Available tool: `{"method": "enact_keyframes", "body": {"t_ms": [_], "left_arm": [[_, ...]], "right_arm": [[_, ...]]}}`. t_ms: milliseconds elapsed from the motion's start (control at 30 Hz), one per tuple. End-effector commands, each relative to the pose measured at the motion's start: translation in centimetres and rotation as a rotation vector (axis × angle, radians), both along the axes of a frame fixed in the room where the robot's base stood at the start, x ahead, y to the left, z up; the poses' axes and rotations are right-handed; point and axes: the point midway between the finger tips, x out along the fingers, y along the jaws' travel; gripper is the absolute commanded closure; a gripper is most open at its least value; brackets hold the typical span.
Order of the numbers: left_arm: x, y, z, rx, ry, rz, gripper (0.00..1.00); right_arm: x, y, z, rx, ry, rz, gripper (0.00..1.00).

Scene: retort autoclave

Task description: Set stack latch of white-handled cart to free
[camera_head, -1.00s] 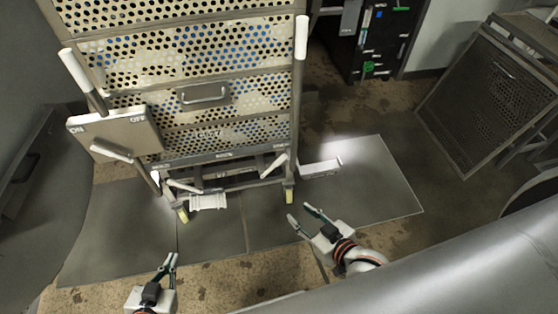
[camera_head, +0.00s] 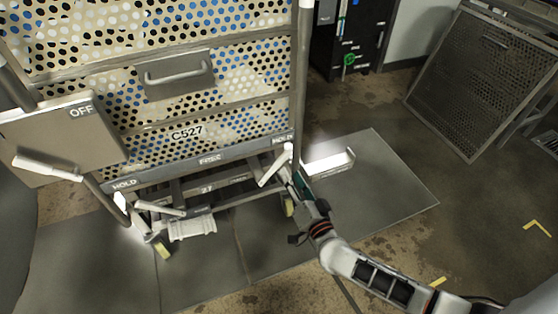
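The cart (camera_head: 208,160) fills the left and middle, with perforated sides and a plate reading C527. Its lower bar reads HOLD at both ends and what looks like FREE in the middle. A white lever (camera_head: 274,167) slants by the right HOLD label. Another white lever (camera_head: 160,209) lies nearly level below the left HOLD label. Which of them is the stack latch I cannot tell. My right gripper (camera_head: 296,180) is at the cart's lower right corner, close beside the slanted lever. Whether it touches the lever, and its finger gap, are unclear. My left gripper is out of view.
A grey box marked OFF (camera_head: 62,140) with a white lever (camera_head: 47,168) is on the cart's left. Grey floor plates (camera_head: 375,185) lie under and right of the cart. A mesh panel (camera_head: 480,85) leans at the far right. Floor between is clear.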

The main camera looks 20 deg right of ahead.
Motion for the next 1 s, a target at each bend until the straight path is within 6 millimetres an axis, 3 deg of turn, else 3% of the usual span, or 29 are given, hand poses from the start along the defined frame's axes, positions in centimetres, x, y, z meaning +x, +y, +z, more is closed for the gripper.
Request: {"method": "enact_keyframes", "body": {"t_ms": [533,1000], "left_arm": [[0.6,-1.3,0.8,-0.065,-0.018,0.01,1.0],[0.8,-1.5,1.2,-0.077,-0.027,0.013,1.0]], "right_arm": [[6.7,0.1,-0.2,0.002,0.0,-0.004,0.67],[7.9,0.2,0.2,0.002,-0.003,-0.003,0.69]]}}
